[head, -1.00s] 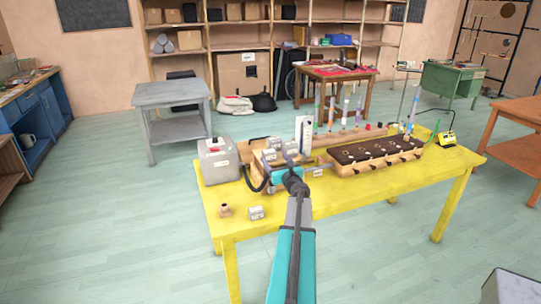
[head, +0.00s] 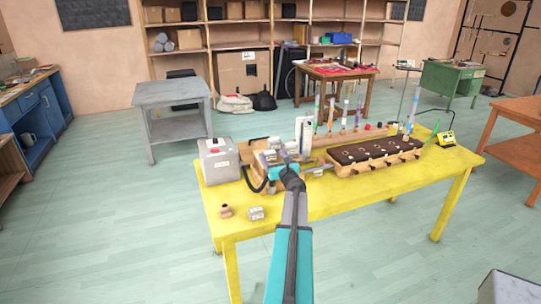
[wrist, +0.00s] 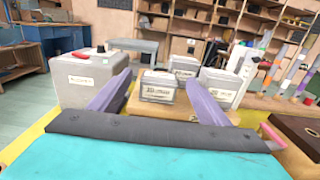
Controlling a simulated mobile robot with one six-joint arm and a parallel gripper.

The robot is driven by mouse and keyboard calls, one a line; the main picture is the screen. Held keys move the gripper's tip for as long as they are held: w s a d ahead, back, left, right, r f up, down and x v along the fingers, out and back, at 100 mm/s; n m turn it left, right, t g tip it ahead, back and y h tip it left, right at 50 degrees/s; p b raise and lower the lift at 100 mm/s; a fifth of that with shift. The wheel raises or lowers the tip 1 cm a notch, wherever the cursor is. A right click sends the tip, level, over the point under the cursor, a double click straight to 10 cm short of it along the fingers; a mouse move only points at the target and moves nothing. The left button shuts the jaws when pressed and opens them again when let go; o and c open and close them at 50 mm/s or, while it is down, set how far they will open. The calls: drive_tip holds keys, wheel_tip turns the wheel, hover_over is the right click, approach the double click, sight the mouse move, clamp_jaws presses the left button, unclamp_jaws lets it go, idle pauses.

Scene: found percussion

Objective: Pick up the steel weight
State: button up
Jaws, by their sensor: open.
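Several small grey labelled blocks stand on a wooden stand (wrist: 175,107) on the yellow table. The nearest block (wrist: 157,88) sits between my fingers in the wrist view. Two more stand behind it, one in the middle (wrist: 185,67) and one at the right (wrist: 222,86). Another pale labelled block (head: 256,213) lies at the table's front left. The labels are too small to read surely, so I cannot tell which block is the steel weight. My gripper (wrist: 157,79) is open and empty, its lavender fingers reaching either side of the nearest block. It also shows in the head view (head: 285,160).
A large grey box (head: 217,160) with a dark hose stands left of my gripper. A dark-topped wooden rack (head: 375,153) and upright coloured tubes stand to the right. A small brown piece (head: 226,210) lies at the table's front left.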

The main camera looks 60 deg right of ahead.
sight(271, 154)
drive_tip(key=shift+x, duration=1.15)
drive_tip(key=shift+c, duration=0.2)
drive_tip(key=c, duration=1.3)
drive_tip(key=shift+r, duration=0.1)
drive_tip(key=shift+r, duration=0.75)
drive_tip(key=shift+r+b, duration=0.35)
drive_tip(key=shift+r, duration=0.65)
drive_tip(key=shift+s+a+r+b, duration=0.2)
drive_tip(key=shift+s+a+b, duration=0.5)
drive_tip(key=shift+s, duration=1.85)
drive_tip(key=shift+s+a+r+b, duration=0.3)
drive_tip(key=shift+s+a, duration=0.6)
drive_tip(key=shift+s, duration=1.65)
drive_tip(key=shift+s+a+r+b, duration=0.15)
drive_tip(key=shift+s+a+b, duration=0.6)
drive_tip(key=shift+s, duration=1.85)
drive_tip(key=shift+a, duration=0.1)
